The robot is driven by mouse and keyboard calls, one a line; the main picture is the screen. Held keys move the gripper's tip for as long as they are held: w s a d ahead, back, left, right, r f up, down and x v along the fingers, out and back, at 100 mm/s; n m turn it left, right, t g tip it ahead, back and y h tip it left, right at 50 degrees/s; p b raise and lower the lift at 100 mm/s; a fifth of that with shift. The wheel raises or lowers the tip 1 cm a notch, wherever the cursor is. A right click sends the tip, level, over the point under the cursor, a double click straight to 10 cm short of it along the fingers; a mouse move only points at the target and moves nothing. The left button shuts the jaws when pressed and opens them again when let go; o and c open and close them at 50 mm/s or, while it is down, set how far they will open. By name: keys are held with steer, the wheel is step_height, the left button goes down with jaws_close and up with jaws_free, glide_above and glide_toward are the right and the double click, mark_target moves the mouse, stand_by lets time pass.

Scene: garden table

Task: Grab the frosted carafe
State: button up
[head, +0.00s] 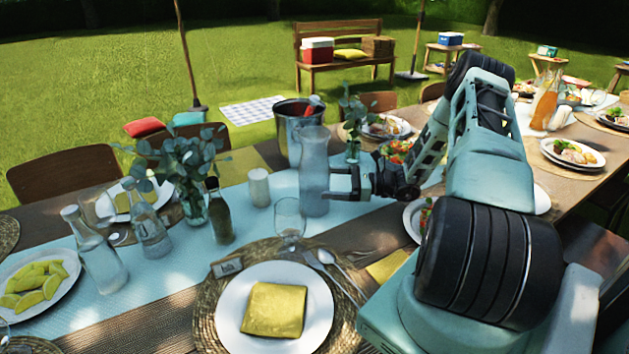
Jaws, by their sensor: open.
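The frosted carafe (313,160), tall and grey-blue with a flared neck, stands upright on the light blue table runner (262,224) near the middle of the table. My gripper (337,184) is open and comes in from the right, level with the carafe's body. Its fingers point left and overlap the carafe's right side in the picture. I cannot tell whether they touch it or reach around it.
A metal bucket (296,133) stands just behind the carafe, and a vase of leaves (352,135) behind my gripper. A white candle (259,188), a dark bottle (219,212) and a wine glass (289,220) stand close by. Clear bottles (100,258) stand further left.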

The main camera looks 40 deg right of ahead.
mark_target(314, 179)
steer(key=p+x, duration=0.1)
steer(key=x, duration=0.4)
steer(key=shift+w+f, duration=0.1)
steer(key=shift+w, duration=0.05)
steer(key=c, duration=1.3)
steer(key=shift+d, duration=0.1)
steer(key=c, duration=0.3)
steer(key=shift+r, duration=0.3)
